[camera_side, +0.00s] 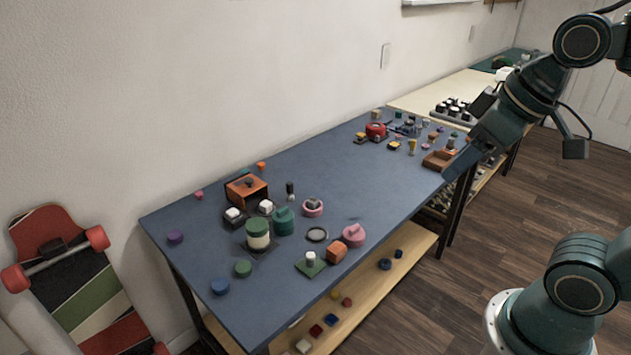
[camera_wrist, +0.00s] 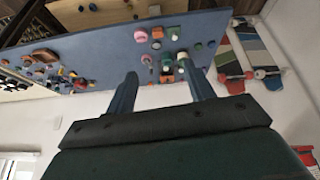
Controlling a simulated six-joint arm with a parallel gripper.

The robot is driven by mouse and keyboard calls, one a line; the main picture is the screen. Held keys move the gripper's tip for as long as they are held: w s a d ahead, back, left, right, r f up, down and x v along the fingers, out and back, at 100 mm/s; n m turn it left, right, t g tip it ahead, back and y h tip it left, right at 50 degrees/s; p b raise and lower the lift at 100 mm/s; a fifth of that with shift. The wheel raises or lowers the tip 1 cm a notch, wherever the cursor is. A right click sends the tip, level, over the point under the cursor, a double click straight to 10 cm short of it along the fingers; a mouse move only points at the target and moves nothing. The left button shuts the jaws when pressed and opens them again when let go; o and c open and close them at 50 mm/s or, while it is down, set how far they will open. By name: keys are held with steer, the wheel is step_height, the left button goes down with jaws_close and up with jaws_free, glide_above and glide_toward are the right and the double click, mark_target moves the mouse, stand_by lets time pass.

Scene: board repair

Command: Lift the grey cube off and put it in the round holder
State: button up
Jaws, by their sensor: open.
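A small grey cube (camera_side: 312,202) appears to sit in or on a pink round piece (camera_side: 313,210) near the middle of the blue-grey table; I cannot tell how deep it sits. A dark flat ring (camera_side: 317,235) with a pale centre lies just in front of it and may be the round holder. A pale block (camera_side: 310,257) stands on a green square plate (camera_side: 311,268) nearer the front edge. My gripper (camera_side: 456,168) is over the table's right end, far from these pieces. In the wrist view its two fingers (camera_wrist: 158,72) are apart with nothing between them.
Near the ring stand a green-and-cream cylinder (camera_side: 258,234), a green lidded piece (camera_side: 283,221), a pink knobbed piece (camera_side: 354,235) and an orange block (camera_side: 337,251). An orange box (camera_side: 246,189) is behind. The table's middle right is mostly clear; clutter fills its far end.

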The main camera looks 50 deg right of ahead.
steer(key=w+d+r+n+g, duration=0.25)
steer(key=w+n, duration=0.25)
steer(key=w, duration=0.8)
steer(key=n+g, duration=0.3)
steer(key=n, duration=1.1)
glide_above(314, 200)
step_height(314, 200, down, 24)
steer(key=shift+w+r, duration=0.1)
steer(key=shift+r, duration=0.05)
steer(key=shift+f, duration=4.3)
